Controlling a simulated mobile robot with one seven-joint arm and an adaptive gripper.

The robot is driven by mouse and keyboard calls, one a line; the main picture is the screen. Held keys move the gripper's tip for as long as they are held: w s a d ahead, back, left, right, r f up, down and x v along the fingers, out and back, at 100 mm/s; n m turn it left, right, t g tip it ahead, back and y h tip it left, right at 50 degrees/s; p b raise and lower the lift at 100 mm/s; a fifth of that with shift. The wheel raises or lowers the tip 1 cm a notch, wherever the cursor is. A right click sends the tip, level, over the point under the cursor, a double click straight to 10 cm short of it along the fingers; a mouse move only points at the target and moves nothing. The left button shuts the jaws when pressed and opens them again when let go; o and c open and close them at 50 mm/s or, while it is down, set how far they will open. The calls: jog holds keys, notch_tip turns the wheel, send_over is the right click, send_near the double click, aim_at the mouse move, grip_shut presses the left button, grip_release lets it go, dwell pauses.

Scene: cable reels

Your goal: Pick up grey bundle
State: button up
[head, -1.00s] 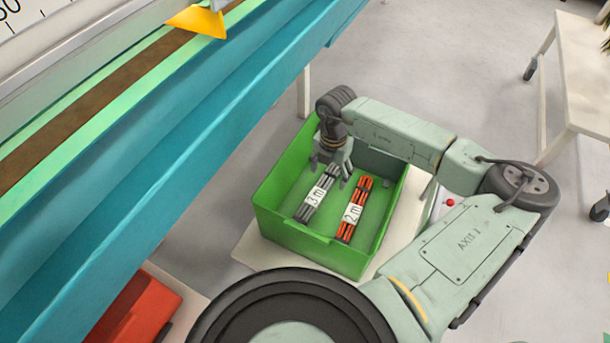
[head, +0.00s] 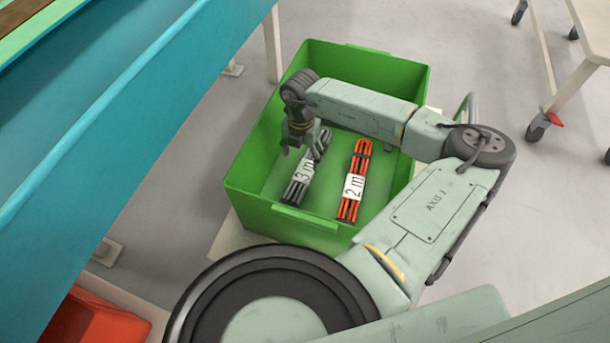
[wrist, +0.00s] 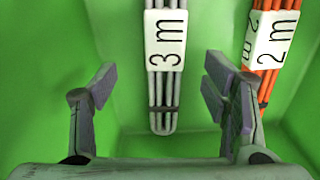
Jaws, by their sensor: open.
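The grey bundle (head: 301,179), with a white "3 m" label, lies on the floor of the green crate (head: 262,207) in the head view. My gripper (head: 302,152) is inside the crate, over the far end of the bundle. In the wrist view the grey bundle (wrist: 165,87) runs down between the open fingers of my gripper (wrist: 158,92), its looped end in view. The fingers stand apart on either side and do not appear to touch it. The upper end of the bundle is cut off in the wrist view.
An orange bundle (head: 354,183) labelled "2 m" lies to the right of the grey one, and also shows near the right finger in the wrist view (wrist: 272,45). The crate walls surround both. A blue bench (head: 110,110) stands left, a red bin (head: 95,320) lower left.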

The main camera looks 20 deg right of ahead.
aim_at(305, 172)
notch_tip(305, 172, down, 4)
jog(key=shift+r, duration=0.2)
jog(key=f, duration=0.1)
jog(key=f+b, duration=0.1)
jog(key=f, duration=0.1)
jog(key=f+b, duration=0.1)
jog(key=f, duration=0.1)
jog(key=shift+s+d, duration=0.1)
jog(key=shift+d, duration=0.3)
jog(key=shift+c, duration=0.2)
grip_shut()
